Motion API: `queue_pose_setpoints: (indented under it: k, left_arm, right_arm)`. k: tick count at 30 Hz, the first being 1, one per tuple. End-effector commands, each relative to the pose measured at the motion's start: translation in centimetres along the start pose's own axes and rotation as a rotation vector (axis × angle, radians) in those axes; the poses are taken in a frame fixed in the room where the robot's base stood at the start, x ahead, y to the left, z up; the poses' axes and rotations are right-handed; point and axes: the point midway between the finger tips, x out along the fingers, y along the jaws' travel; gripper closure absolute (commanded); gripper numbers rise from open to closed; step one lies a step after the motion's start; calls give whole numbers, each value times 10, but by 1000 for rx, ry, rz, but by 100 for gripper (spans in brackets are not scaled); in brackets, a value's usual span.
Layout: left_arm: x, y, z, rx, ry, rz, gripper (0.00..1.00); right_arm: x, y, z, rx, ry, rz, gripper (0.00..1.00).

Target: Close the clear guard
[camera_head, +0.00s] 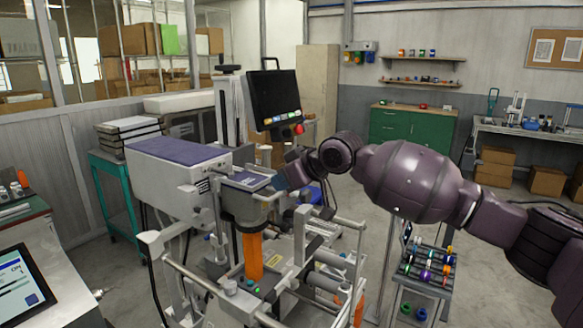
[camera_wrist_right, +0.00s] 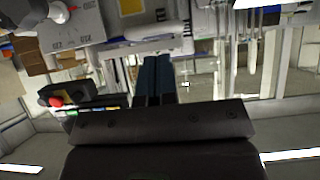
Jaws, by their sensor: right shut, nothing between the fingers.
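The machine (camera_head: 180,178) with a white body and purple top stands left of centre. A frame of metal rails (camera_head: 335,258) surrounds its front part, around an upright orange piece (camera_head: 253,258). I cannot clearly make out the clear guard's panel or tell how far open it is. My right gripper (camera_head: 280,182) is over the machine's front, near its dark head and the top of the frame. In the right wrist view its blue fingers (camera_wrist_right: 160,78) are together and hold nothing. Whether they touch the machine is unclear. My left gripper is not in view.
A dark monitor (camera_head: 273,95) with coloured buttons and a red knob stands behind the gripper. A small rack (camera_head: 425,268) with coloured reels stands to the right below my arm. A tablet (camera_head: 22,287) is at the lower left. Open floor lies at the right.

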Motion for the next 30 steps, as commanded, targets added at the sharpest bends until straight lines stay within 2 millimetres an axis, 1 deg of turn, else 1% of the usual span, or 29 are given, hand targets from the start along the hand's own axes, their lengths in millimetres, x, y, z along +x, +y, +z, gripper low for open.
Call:
queue_pose_setpoints:
  k: [3,7,17,20,23,30]
  left_arm:
    - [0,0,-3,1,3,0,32]
    - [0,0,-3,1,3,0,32]
    - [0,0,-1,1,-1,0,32]
    - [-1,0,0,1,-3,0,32]
    - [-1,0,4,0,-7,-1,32]
    - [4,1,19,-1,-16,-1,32]
  right_arm:
    - [8,0,7,0,1,0,100]
    - [12,0,12,0,1,0,100]
    - [13,0,13,0,2,0,100]
    - [15,0,16,1,1,-1,100]
    - [24,0,30,3,0,-2,100]
    - [64,-1,89,6,-2,-3,100]
